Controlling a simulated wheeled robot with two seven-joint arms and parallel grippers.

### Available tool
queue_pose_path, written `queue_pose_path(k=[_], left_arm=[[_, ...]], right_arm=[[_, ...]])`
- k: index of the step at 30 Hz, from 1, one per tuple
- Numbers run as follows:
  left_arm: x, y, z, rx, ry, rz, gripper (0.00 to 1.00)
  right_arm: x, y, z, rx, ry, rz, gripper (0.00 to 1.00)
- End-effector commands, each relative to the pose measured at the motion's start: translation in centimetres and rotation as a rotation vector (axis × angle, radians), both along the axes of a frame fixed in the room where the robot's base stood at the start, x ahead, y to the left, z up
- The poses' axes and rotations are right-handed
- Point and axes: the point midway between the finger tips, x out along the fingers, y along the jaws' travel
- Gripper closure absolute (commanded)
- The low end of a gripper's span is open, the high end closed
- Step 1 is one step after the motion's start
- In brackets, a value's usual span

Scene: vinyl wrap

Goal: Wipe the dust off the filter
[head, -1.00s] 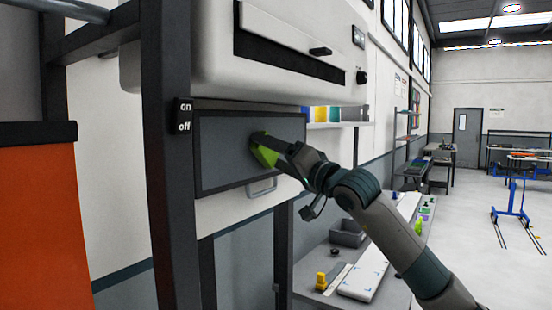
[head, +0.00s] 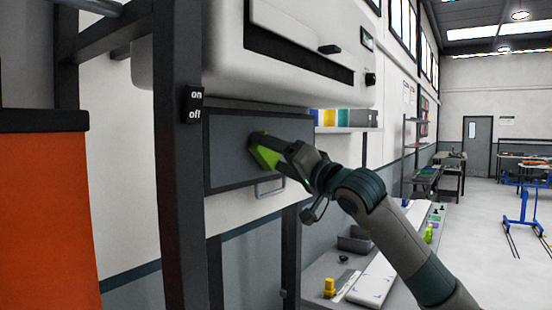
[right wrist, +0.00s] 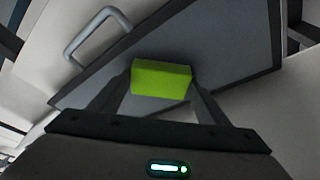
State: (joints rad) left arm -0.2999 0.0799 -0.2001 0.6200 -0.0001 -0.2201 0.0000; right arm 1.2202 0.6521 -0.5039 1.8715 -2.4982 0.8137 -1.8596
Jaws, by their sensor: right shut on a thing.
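The filter is a dark grey panel (head: 228,155) in a black frame, set below the white machine. It also fills the upper part of the right wrist view (right wrist: 232,60). My right gripper (head: 277,146) is shut on a bright green block (head: 262,155), a sponge or cloth by its look. The green block (right wrist: 161,79) sits between the fingers in the right wrist view and is against or very close to the panel face. I cannot make out dust on the panel. My left gripper is not in view.
A metal handle (head: 270,187) hangs under the panel. A black post (head: 180,190) with an on/off switch (head: 194,105) stands to its left, and an orange cabinet (head: 45,210) further left. A grey bench (head: 318,268) with small items is lower right.

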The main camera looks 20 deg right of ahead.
Motion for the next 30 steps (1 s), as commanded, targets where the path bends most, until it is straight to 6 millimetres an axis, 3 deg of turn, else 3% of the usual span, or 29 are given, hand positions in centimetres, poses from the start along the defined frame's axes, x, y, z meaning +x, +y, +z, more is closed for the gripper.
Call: queue_pose_path(k=[9,30], left_arm=[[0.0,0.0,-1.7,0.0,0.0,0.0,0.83],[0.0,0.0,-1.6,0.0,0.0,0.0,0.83]], right_arm=[[-1.5,1.8,-0.2,0.0,-0.002,0.003,0.55],[-1.4,2.0,1.1,0.0,-0.001,-0.001,0.55]])
